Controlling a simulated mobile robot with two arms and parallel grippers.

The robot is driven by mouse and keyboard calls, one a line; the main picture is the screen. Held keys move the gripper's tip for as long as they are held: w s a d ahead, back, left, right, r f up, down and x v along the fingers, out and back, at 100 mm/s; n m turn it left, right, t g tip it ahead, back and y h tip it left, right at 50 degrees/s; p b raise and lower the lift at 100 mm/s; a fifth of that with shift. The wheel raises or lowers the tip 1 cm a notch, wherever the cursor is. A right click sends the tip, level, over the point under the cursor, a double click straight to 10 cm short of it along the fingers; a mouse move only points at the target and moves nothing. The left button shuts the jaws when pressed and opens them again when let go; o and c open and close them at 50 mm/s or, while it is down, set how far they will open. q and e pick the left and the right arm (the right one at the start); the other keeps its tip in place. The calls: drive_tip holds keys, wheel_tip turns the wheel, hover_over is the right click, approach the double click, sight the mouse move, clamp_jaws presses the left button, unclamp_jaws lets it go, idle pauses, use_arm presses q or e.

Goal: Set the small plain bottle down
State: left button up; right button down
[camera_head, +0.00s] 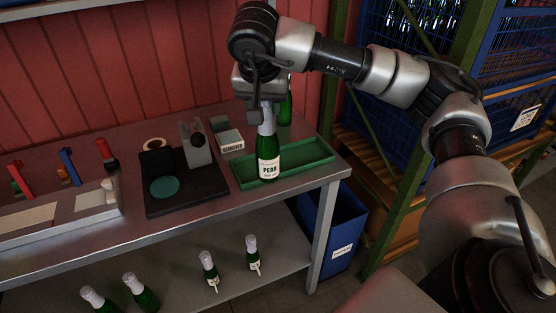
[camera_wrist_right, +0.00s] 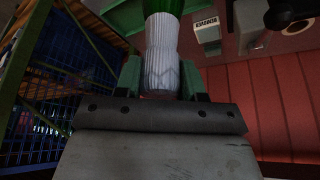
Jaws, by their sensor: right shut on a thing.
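My right gripper (camera_head: 266,103) is shut on the foil-covered neck of a green bottle (camera_head: 268,148) with white foil and a label reading PEAR. The bottle hangs upright below the gripper, at the left part of a shallow green tray (camera_head: 318,155) on the bench; I cannot tell whether its base touches the tray. In the right wrist view the white foil neck (camera_wrist_right: 161,50) sits between the two green fingers. Another green bottle (camera_head: 285,108) stands behind, partly hidden by the gripper. My left gripper is not in view.
On the metal bench (camera_head: 120,248), left of the tray, are a black stand with a green disc (camera_head: 165,188), a labelled box (camera_head: 230,141) and a rack of coloured tools (camera_head: 70,165). Several bottles stand on the lower shelf. A blue bin (camera_head: 343,230) is at the right. The tray's right part is clear.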

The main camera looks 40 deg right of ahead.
drive_tip(key=d+r+m, duration=0.2)
drive_tip(key=d+r, duration=0.2)
drive_tip(key=d, duration=0.2)
drive_tip(key=w+a+f+p, duration=0.4)
drive_tip(key=w+f+p, duration=0.1)
drive_tip(key=w+f, duration=0.6)
drive_tip(key=shift+w+g+p, duration=0.15)
drive_tip(key=shift+g+p, duration=0.2)
drive_tip(key=shift+g, duration=0.05)
drive_tip(key=shift+f, duration=0.15)
drive_tip(key=c, duration=0.7)
unclamp_jaws()
drive_tip(key=shift+o, duration=0.2)
